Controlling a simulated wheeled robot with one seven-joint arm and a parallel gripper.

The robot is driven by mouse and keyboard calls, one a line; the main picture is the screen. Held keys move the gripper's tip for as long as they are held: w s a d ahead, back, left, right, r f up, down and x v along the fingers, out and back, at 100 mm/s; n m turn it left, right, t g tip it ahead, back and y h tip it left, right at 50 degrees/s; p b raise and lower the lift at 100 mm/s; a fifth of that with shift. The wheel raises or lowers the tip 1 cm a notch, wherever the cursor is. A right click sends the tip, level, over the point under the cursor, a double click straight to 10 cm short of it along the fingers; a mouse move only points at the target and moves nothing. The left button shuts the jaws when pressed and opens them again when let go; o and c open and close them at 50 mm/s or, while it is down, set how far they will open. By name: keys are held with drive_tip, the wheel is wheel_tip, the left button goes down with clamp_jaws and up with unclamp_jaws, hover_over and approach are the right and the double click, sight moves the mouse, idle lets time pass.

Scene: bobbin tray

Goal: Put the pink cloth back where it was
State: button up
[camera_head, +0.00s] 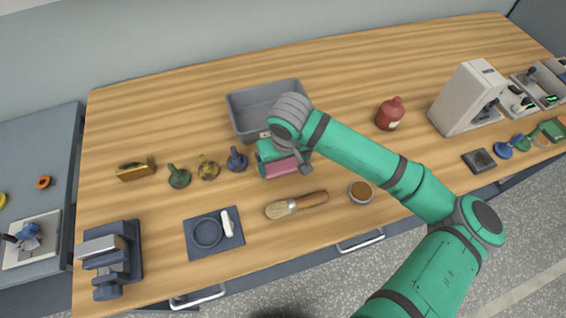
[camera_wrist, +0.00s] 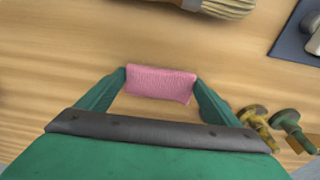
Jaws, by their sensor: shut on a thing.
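The pink cloth (camera_wrist: 160,84) is a small folded pad between the two fingers of my gripper (camera_wrist: 161,86) in the wrist view. My gripper is shut on it, with a finger against each end. In the head view the cloth (camera_head: 281,167) shows as a pink strip below my green gripper (camera_head: 278,172), in front of the grey bin. Whether the cloth touches the table or hangs just above it, I cannot tell.
A grey bin (camera_head: 240,117) stands behind my gripper. A brush (camera_head: 297,205) lies in front, with a small round tin (camera_head: 360,192) to its right. Several bobbin-like pieces (camera_head: 208,168) stand to the left. A red bottle (camera_head: 390,115) stands right. Bare wood lies at the back.

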sight(286, 172)
drive_tip(key=o, duration=1)
drive_tip(key=shift+f, duration=0.4)
drive_tip(key=shift+r, duration=0.1)
drive_tip(key=shift+w+r, duration=0.1)
drive_tip(key=shift+r, duration=0.25)
drive_tip(key=r, duration=0.3)
drive_tip(key=s+r, duration=0.1)
drive_tip(key=r, duration=0.7)
drive_tip(key=shift+s+d, duration=0.3)
drive_tip(key=shift+d, duration=0.1)
drive_tip(key=shift+f, duration=0.1)
